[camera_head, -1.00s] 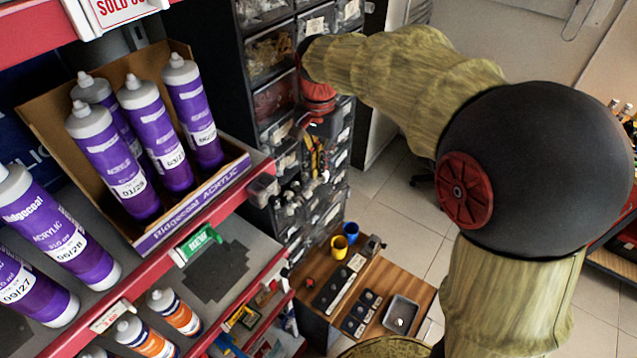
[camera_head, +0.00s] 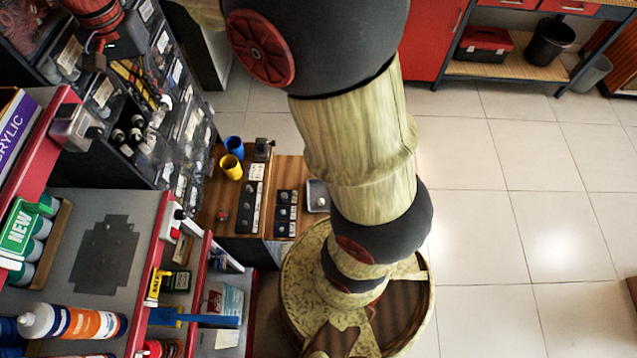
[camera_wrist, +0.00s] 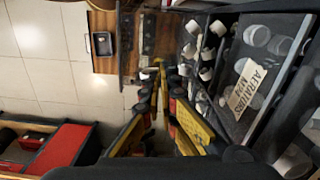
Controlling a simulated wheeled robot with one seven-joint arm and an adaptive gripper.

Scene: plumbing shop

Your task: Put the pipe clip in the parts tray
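The parts tray appears to be the small grey tray (camera_head: 318,196) on the low wooden table, partly behind my arm. It also shows at the upper left of the wrist view (camera_wrist: 103,43). My gripper (camera_head: 163,101) is in front of the drawer cabinet, above and to the left of the table. In the wrist view its yellow-and-black fingers (camera_wrist: 158,76) come close together around a small pale piece (camera_wrist: 148,73), which looks like the pipe clip. The clip is small and mostly hidden by the fingertips.
The drawer cabinet (camera_head: 180,130) stands close beside my gripper. Blue (camera_head: 234,147) and yellow (camera_head: 231,167) cups and dark holders (camera_head: 248,208) stand on the wooden table (camera_head: 213,212). A red-edged shelf (camera_head: 150,262) with tubes is at the left. Tiled floor (camera_head: 500,200) is open at right.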

